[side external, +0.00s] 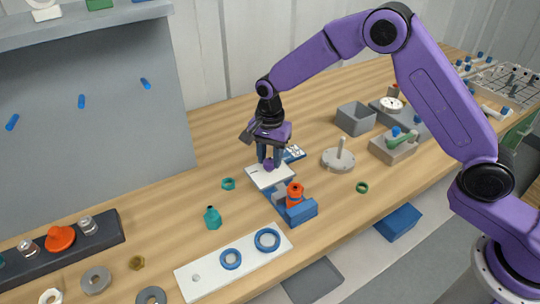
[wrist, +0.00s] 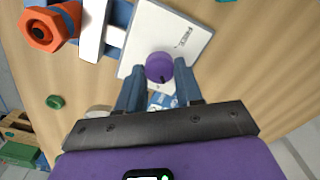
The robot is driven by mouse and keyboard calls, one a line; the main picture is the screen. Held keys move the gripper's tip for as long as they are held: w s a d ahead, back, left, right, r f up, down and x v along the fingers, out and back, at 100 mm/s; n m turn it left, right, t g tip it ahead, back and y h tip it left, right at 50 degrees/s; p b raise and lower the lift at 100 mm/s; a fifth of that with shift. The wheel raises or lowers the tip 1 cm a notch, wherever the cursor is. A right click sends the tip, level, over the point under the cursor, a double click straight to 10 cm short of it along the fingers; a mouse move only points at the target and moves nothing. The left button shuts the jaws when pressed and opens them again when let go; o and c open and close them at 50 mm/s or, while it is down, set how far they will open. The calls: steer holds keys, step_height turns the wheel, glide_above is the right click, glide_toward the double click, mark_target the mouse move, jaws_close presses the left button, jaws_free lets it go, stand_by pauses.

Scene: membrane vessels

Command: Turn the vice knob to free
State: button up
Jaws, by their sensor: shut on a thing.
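A purple knob (wrist: 159,66) sits on a white plate (wrist: 143,32) with a small dark marking near one edge. In the side view the white plate (side external: 264,180) is beside the blue vice (side external: 302,211), and the knob (side external: 269,166) is mostly hidden by the fingers. My gripper (side external: 269,160) points down over the plate. In the wrist view my gripper's (wrist: 160,76) two blue-grey fingers are shut on the knob, one on each side. An orange piece (side external: 295,193) stands in the vice; it also shows in the wrist view (wrist: 42,28).
A blue-and-white card (side external: 293,153) lies behind the plate. A grey disc with a peg (side external: 339,158) and a grey open box (side external: 356,118) stand to the right. A teal bottle (side external: 212,217) and teal ring (side external: 228,184) are to the left. A white board with blue rings (side external: 206,279) lies in front.

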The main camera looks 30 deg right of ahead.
mark_target(268, 161)
steer(key=n, duration=0.5)
steer(key=shift+a+n, duration=0.1)
steer(key=shift+n, duration=0.3)
steer(key=n, duration=1)
steer(key=shift+a+n, duration=0.1)
steer(key=shift+n, duration=2.4)
steer(key=o, duration=1)
steer(key=shift+o, duration=0.2)
step_height(268, 161, up, 18)
steer(key=shift+f, duration=0.25)
